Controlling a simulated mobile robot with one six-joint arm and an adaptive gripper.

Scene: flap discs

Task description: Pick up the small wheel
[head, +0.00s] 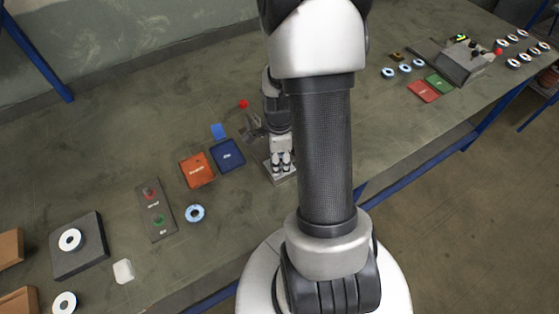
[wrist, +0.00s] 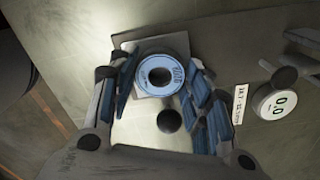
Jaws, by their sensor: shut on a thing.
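My gripper (wrist: 160,88) is shut on a small wheel (wrist: 143,81), a pale disc with a blue label ring and a dark centre hole. The wheel sits between the blue-padded fingers in the wrist view, over a light metal plate (wrist: 135,135). I cannot tell whether the wheel touches the plate. In the head view my gripper (head: 281,160) is low over a grey base on the bench, partly behind my arm; the held wheel cannot be made out there.
Orange (head: 197,170) and blue (head: 228,155) bins and a button panel (head: 157,209) stand to the left. A loose disc (head: 195,213) lies nearby. Several discs (head: 404,68) are at the right; my arm hides the bench's middle.

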